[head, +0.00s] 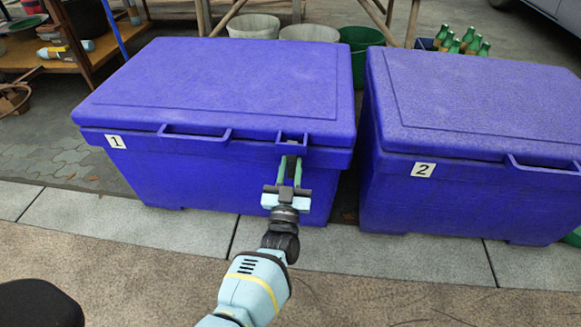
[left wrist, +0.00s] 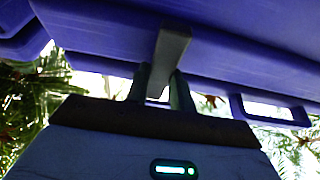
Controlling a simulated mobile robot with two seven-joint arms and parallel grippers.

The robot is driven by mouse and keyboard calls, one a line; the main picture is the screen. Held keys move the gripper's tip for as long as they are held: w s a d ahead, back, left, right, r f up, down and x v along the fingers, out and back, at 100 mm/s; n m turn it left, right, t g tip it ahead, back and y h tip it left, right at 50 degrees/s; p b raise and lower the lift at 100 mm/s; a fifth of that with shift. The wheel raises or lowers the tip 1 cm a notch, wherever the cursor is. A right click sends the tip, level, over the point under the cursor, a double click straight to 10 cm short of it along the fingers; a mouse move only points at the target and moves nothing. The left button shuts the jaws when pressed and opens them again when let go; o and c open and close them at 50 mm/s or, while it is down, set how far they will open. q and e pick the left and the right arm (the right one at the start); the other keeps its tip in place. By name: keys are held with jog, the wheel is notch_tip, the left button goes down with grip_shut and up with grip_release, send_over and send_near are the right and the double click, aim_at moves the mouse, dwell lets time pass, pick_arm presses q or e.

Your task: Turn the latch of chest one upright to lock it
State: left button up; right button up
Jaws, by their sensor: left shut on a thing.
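Chest one (head: 215,90) is the blue lidded chest at the left, with a "1" label on its front; its lid looks closed. Its latch is a grey bar in the left wrist view (left wrist: 173,48), against the blue rim and reaching down between my fingers. In the head view the latch is mostly hidden by my gripper. My left gripper (head: 291,162) is at the recess right of the front handle, its fingers closed around the latch; it also shows in the left wrist view (left wrist: 160,90). I cannot tell the latch's exact angle. My right gripper is not in view.
Chest two (head: 470,105), also blue, stands close at the right with a narrow gap between. Behind are pale buckets (head: 254,26), a green bucket (head: 360,40) and green bottles (head: 463,41). A wooden shelf (head: 65,62) stands back left. The paving in front is clear.

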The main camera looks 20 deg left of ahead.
pick_arm(q)
jog(key=shift+n, duration=0.3)
jog(key=o, duration=1)
jog(key=shift+f, duration=0.1)
